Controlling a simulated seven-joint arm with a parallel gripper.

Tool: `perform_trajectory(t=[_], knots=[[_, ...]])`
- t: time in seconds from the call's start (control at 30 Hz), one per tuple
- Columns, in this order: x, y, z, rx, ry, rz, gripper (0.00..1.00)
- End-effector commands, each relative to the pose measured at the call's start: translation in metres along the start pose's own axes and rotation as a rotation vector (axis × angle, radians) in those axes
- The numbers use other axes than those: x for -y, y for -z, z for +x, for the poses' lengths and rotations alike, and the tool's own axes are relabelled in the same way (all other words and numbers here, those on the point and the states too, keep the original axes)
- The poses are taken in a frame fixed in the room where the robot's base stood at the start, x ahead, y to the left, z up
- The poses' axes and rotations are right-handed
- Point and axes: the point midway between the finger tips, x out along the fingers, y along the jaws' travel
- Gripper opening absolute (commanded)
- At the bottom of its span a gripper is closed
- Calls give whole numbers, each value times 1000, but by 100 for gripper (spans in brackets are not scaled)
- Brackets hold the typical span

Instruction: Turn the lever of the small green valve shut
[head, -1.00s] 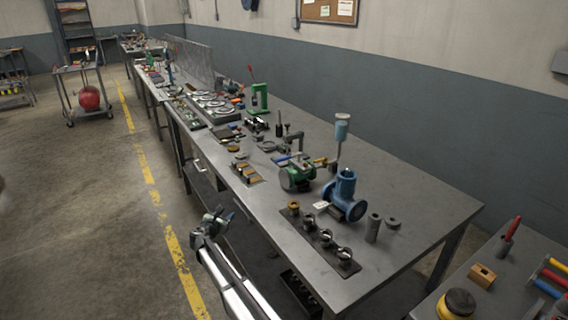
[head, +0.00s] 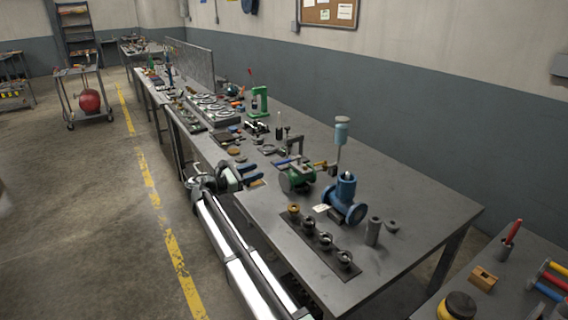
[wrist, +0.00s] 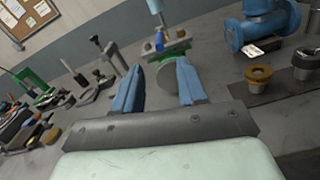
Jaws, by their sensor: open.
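The small green valve (head: 297,178) sits on the long grey bench, left of the big blue valve. It has a brass-coloured end (head: 320,165), and a blue lever (head: 279,163) shows at its top left. In the wrist view the green valve (wrist: 180,45) is straight ahead, beyond my fingertips, with its round grey flange (wrist: 168,77) facing me. The lever (wrist: 159,41) shows there as a small blue piece, seen nearly end-on. My gripper (head: 256,173) is open and empty at the bench's front edge, left of the valve and apart from it. Its blue fingers (wrist: 158,72) are spread.
A blue flanged valve (head: 345,198) with a white tag stands close right of the green valve. A plate with several round fittings (head: 326,240) lies in front. A clamp-like tool (head: 292,143) stands behind. Bare bench (head: 420,195) lies to the right.

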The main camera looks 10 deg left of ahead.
Motion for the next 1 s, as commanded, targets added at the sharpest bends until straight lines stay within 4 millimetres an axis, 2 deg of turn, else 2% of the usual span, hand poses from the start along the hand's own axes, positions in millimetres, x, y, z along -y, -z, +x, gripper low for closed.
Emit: perform_trajectory(t=[0.63, 0.8, 1.0], knots=[[-1, 1, 104, 0, -1, 0, 41], [-1, 1, 122, -1, -2, 0, 41], [-1, 1, 131, -1, -3, 0, 41]])
